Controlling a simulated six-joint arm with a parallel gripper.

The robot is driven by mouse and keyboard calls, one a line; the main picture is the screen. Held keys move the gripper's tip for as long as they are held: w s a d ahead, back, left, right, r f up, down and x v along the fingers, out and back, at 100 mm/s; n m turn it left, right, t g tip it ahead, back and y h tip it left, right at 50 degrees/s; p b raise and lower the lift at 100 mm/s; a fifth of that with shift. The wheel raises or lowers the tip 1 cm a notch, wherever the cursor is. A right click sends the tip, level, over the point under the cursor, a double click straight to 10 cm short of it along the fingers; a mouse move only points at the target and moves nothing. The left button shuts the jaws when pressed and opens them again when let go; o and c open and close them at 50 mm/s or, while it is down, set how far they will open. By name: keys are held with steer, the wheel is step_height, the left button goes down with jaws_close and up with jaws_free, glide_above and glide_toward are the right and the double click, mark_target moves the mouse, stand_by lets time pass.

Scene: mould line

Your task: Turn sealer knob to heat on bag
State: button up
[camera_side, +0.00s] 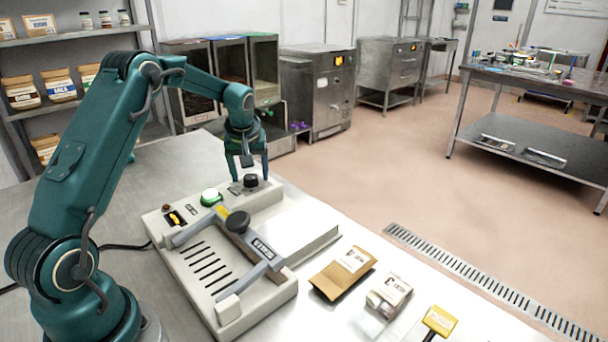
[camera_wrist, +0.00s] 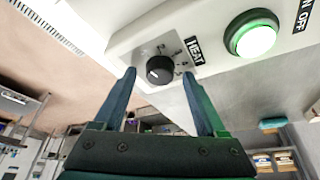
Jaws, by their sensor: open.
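The sealer (camera_side: 215,262) is a pale grey machine on the steel table, with a dark handle arm across its top. Its black heat knob (camera_side: 250,181) sits at the back right of the sealer, and in the wrist view the knob (camera_wrist: 160,70) has a white pointer line and a HEAT label (camera_wrist: 194,51) beside it. My gripper (camera_side: 250,178) is over the knob. In the wrist view my gripper (camera_wrist: 158,75) has its two fingers apart, one on each side of the knob, with gaps visible. A brown bag (camera_side: 343,273) lies flat to the right of the sealer.
A lit green button (camera_side: 210,197) sits left of the knob, also large in the wrist view (camera_wrist: 252,37).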

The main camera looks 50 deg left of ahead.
steer(key=shift+f, duration=0.1)
jaws_close()
steer(key=shift+m, duration=0.3)
steer(key=m+t+h, duration=0.1)
steer(key=m, duration=0.2)
steer(key=shift+s+a+m, duration=0.1)
steer(key=shift+m, duration=0.2)
steer(key=m+h, duration=0.1)
steer(key=m, duration=0.2)
steer(key=shift+a+m+t, duration=0.1)
steer(key=shift+m+t, duration=0.2)
steer(key=m+h, duration=0.2)
steer(key=m, duration=0.2)
steer(key=shift+a, duration=0.1)
steer(key=shift+a+m+h, duration=0.1)
steer(key=shift+m+h, duration=0.6)
steer(key=shift+m, duration=1.2)
